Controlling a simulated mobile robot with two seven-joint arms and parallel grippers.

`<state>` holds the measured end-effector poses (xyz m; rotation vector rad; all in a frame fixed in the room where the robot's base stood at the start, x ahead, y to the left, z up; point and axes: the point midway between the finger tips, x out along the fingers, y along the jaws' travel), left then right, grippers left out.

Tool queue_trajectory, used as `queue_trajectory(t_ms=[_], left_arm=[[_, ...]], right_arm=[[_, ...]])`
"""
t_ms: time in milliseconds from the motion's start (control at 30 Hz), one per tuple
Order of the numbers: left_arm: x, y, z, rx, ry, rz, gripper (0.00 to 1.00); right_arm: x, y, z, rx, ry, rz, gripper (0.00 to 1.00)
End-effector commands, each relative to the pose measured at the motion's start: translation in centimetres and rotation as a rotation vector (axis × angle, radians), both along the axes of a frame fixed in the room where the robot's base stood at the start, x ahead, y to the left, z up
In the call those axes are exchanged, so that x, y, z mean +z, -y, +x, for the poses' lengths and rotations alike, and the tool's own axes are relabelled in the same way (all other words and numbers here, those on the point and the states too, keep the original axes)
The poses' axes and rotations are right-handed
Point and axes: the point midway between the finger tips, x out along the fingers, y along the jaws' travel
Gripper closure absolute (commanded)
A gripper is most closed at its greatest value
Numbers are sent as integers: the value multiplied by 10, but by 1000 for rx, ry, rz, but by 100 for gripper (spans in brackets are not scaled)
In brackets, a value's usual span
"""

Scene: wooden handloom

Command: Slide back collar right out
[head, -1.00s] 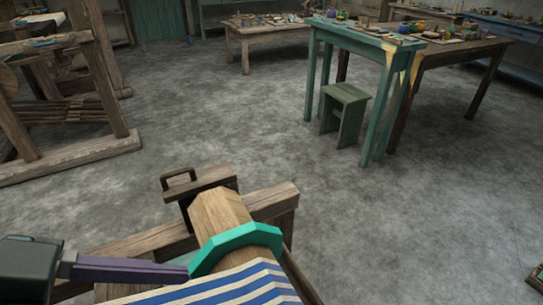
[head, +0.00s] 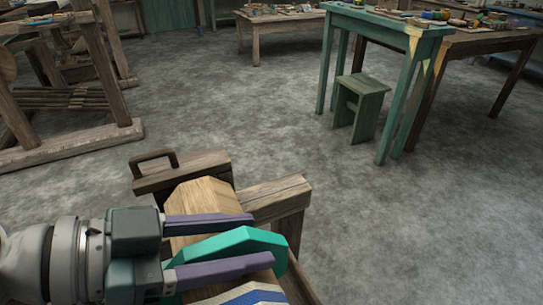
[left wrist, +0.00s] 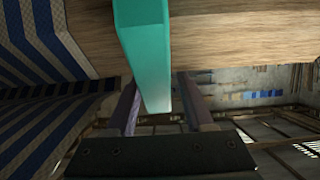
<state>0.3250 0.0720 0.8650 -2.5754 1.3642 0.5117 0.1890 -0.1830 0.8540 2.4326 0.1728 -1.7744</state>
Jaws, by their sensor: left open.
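The teal collar (head: 232,243) sits around the wooden beam (head: 197,200), at the edge of the blue-and-white striped cloth (head: 258,296). My left gripper (head: 262,238) is open, with its purple fingers on either side of the collar. In the left wrist view the collar (left wrist: 143,45) runs down between the two fingers (left wrist: 160,103), with a gap showing on the right side. The bare beam (left wrist: 220,35) lies right of the collar there, the striped cloth (left wrist: 45,50) to the left. The collar's underside is hidden. My right gripper is not in view.
A wooden block with a dark handle (head: 153,160) stands at the beam's far end. A frame timber (head: 275,198) lies to its right. A green stool (head: 360,105) and teal table (head: 385,22) stand further back. The floor between is clear.

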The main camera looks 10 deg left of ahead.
Motion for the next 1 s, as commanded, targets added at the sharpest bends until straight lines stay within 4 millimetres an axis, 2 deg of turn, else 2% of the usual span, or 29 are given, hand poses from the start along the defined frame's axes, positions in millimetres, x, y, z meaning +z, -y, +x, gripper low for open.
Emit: queue_trajectory(t_ms=[367, 833, 1000], left_arm=[[-3, 7, 4, -1, 0, 1, 48], [-3, 6, 4, -1, -1, 2, 100], [-3, 6, 4, -1, -1, 1, 100]], right_arm=[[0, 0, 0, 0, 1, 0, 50], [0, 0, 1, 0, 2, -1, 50], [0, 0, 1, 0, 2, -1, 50]])
